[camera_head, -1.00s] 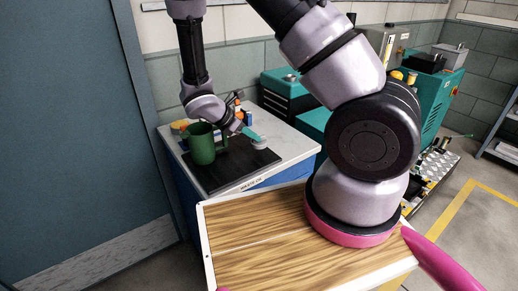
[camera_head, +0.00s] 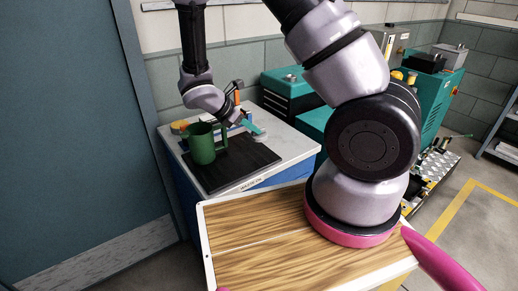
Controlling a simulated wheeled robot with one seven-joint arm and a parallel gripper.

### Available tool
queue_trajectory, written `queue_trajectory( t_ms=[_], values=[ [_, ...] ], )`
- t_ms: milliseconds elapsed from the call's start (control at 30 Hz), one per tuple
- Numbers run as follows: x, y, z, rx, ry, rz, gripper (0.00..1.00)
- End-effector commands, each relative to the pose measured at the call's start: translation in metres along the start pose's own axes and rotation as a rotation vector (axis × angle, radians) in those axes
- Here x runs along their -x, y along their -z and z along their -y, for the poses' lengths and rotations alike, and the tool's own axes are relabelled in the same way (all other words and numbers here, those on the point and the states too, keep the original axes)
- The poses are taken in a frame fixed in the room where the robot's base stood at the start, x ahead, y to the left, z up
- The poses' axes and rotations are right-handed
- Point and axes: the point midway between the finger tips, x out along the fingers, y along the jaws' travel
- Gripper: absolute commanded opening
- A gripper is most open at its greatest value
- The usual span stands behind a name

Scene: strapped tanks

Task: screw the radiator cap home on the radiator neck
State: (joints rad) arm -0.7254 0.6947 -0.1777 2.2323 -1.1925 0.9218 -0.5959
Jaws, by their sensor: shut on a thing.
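My gripper (camera_head: 240,119) is over the back of the grey-topped bench, behind and to the right of a green mug-like vessel (camera_head: 202,147). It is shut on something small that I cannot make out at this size. A teal bar-like piece (camera_head: 254,130) shows at its fingers; I cannot tell whether it is part of the gripper. I cannot pick out the radiator cap or the radiator neck for certain.
A black mat (camera_head: 247,164) lies on the grey bench top (camera_head: 292,146); its right part is bare. A teal drawer cabinet (camera_head: 285,90) stands behind to the right. A wood-grain surface (camera_head: 250,262) is in front. A teal machine (camera_head: 436,90) stands at the far right.

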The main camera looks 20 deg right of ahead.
Motion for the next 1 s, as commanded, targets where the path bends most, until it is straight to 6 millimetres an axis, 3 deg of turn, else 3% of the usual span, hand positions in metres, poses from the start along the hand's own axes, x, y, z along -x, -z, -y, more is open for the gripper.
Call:
queue_trajectory(
  t_ms=[233,367,467,700,1000],
  values=[
    [-0.004,-0.004,-0.013,0.01,-0.012,0.0,0.0],
    [-0.015,-0.02,-0.049,0.045,-0.05,0.0,0.0],
    [-0.027,-0.043,-0.088,0.089,-0.098,0.001,0.0],
    [-0.061,-0.129,-0.168,0.211,-0.221,0.002,0.0],
    [-0.102,-0.258,-0.226,0.346,-0.358,0.003,0.0]
  ],
)
